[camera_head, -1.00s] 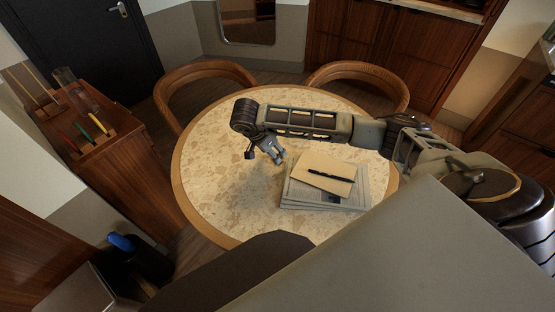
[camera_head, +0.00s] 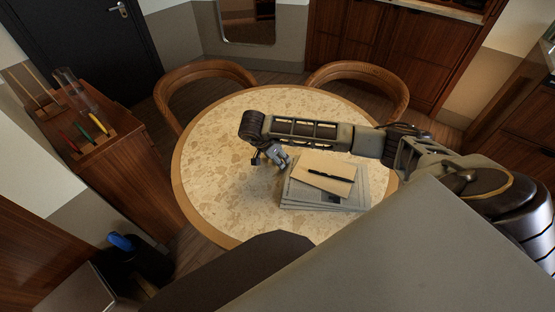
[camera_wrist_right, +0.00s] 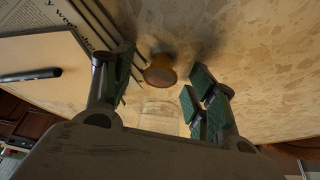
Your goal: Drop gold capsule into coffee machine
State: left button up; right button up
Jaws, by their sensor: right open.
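A small round gold-brown capsule (camera_wrist_right: 160,70) stands on the speckled table in the right wrist view. It is between the fingers of my right gripper (camera_head: 270,160), close to the left finger, though contact cannot be told. The right gripper is open and points down over the table, just left of the newspaper stack. In the head view the capsule is not distinguishable, probably hidden by the gripper. The coffee machine and my left gripper are not in view.
A newspaper stack (camera_head: 300,201) with a tan envelope (camera_head: 318,167) and black pen (camera_head: 330,176) lies right beside the gripper. The round table (camera_head: 215,185) is clear to the left. Two wooden chairs (camera_head: 205,80) (camera_head: 362,80) stand behind. A wooden cabinet (camera_head: 125,175) stands left.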

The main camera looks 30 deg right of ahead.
dwell(0.3)
jog(key=c, duration=0.8)
jog(key=shift+c, duration=0.2)
jog(key=shift+r, duration=0.15)
notch_tip(320, 180, up, 10)
dwell(0.6)
